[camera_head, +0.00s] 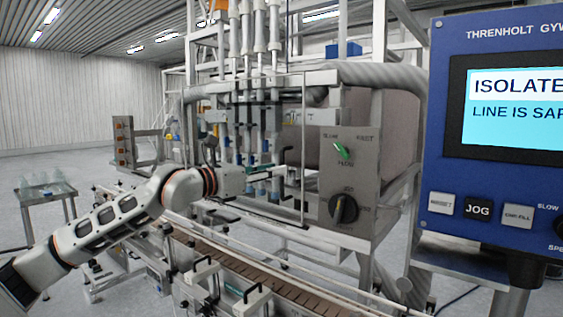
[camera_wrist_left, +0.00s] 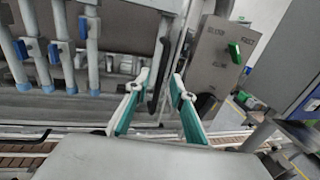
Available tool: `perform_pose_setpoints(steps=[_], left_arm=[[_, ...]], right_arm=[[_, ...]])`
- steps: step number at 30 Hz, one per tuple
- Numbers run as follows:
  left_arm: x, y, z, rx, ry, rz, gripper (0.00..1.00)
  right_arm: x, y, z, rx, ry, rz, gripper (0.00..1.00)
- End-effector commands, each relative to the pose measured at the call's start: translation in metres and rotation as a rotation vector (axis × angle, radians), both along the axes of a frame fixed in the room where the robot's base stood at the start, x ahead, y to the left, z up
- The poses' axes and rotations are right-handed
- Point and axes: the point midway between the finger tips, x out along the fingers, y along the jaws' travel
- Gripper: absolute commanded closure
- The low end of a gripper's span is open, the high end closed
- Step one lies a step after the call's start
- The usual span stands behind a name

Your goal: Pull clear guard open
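The clear guard (camera_head: 303,125) shows as a thin-framed see-through panel in front of the filling nozzles (camera_head: 248,125). It appears closed across them. My left gripper (camera_head: 284,172) is in front of the guard's lower right part. In the left wrist view its two green-and-white fingers (camera_wrist_left: 159,82) are spread apart. A dark upright bar, perhaps the guard's handle (camera_wrist_left: 156,92), shows between and beyond the fingertips. I cannot tell whether the fingers touch it. My right gripper is not in view.
A grey control box (camera_head: 350,180) with a green switch and a black knob stands right of the guard. A blue operator panel (camera_head: 490,195) fills the right side. A conveyor (camera_head: 250,268) with clamps runs below. A side table with clear bottles (camera_head: 45,188) stands far left.

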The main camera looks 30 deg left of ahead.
Motion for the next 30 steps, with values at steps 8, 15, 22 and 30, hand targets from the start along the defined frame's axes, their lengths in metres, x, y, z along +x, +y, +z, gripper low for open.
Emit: perform_pose_setpoints(steps=[8,15,22,30], left_arm=[[0.03,-0.01,0.001,-0.002,0.001,-0.002,0.76],[0.035,-0.011,-0.001,0.001,0.001,-0.002,0.76],[0.035,-0.011,-0.001,0.001,0.001,-0.002,1.0],[0.035,-0.011,-0.001,0.001,0.001,-0.002,1.0]], right_arm=[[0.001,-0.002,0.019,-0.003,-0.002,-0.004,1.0],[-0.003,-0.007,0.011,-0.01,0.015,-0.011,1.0],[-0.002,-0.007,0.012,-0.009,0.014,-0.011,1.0],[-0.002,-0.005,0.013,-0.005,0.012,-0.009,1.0]])
